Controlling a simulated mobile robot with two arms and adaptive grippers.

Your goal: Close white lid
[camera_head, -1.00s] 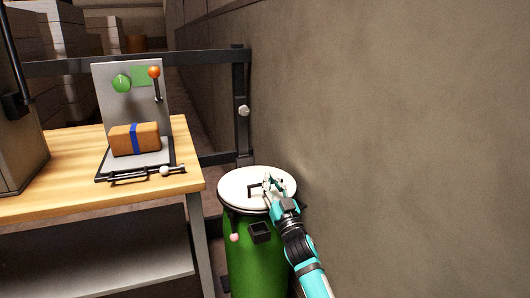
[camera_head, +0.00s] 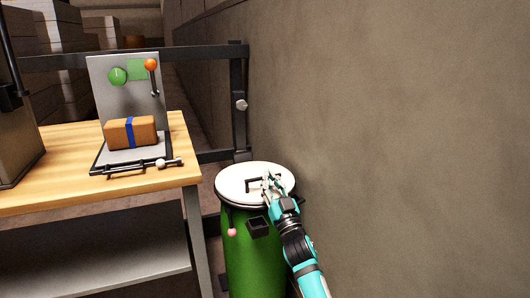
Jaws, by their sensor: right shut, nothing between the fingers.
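The white lid (camera_head: 233,182) lies flat across the top of the green bin (camera_head: 251,262), with a dark handle on its upper face. My right gripper (camera_head: 268,180) is at the lid's right part, beside the handle. It is shut with nothing held. Whether its fingertips touch the lid I cannot tell. The gripper and wrist cover the lid's front right edge. My left gripper is out of view.
A wooden table (camera_head: 60,145) stands left of the bin. It carries a grey stand (camera_head: 125,95) with an orange-knobbed lever and a brown ream with a blue band (camera_head: 115,134). A bare wall (camera_head: 400,130) is close on the right.

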